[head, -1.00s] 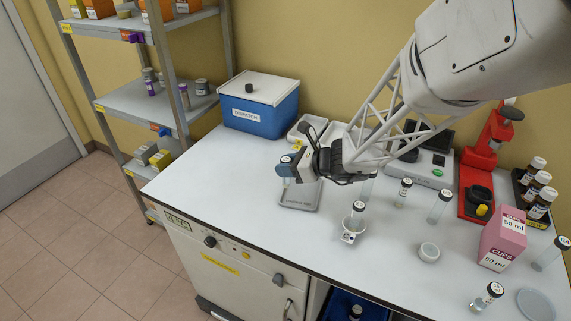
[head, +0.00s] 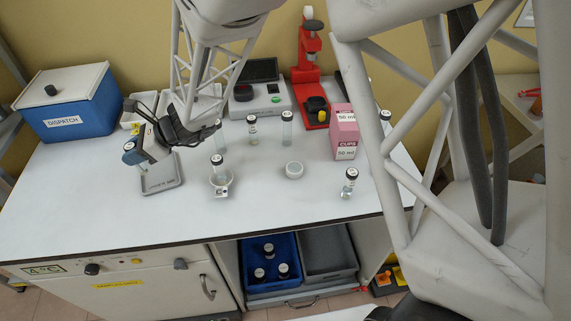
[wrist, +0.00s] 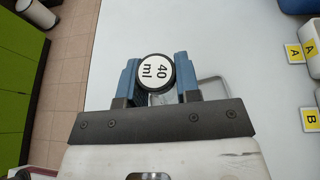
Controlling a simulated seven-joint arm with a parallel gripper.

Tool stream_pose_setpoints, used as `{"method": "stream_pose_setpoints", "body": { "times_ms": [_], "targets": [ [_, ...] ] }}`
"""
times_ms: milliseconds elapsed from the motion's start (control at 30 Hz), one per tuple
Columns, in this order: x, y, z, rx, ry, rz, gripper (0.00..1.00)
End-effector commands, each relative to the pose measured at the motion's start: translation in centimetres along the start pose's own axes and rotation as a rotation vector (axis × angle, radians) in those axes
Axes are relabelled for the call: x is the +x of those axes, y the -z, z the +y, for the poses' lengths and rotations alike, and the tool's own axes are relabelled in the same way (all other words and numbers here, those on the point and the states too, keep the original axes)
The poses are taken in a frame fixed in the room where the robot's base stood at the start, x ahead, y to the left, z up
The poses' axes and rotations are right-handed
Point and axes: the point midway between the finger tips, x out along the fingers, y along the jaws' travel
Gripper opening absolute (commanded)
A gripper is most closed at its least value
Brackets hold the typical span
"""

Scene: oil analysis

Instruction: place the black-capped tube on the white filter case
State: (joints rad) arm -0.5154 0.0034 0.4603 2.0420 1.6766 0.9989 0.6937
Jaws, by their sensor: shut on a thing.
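My gripper (head: 132,154) is shut on a black-capped tube, held upright by the left edge of a grey plate (head: 163,186).
Several other black-capped tubes stand on the worktop, one in a small round holder (head: 220,187). A blue dispatch box (head: 80,108), a red press (head: 307,85) and a pink cups box (head: 343,135) stand behind. The front middle of the worktop is clear.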

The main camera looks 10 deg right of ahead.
Motion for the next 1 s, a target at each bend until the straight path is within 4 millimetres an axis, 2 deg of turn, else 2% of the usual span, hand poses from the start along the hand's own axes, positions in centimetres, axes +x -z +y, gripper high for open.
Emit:
{"method": "stream_pose_setpoints", "body": {
  "times_ms": [267,600,1000],
  "targets": [
    [-4.5,0.8,-0.9,0.023,0.06,-0.001,0.07],
    [-11.9,2.2,-1.7,0.06,0.161,-0.003,0.07],
    [-20.0,4.4,-1.3,0.111,0.277,-0.002,0.07]
  ]
}}
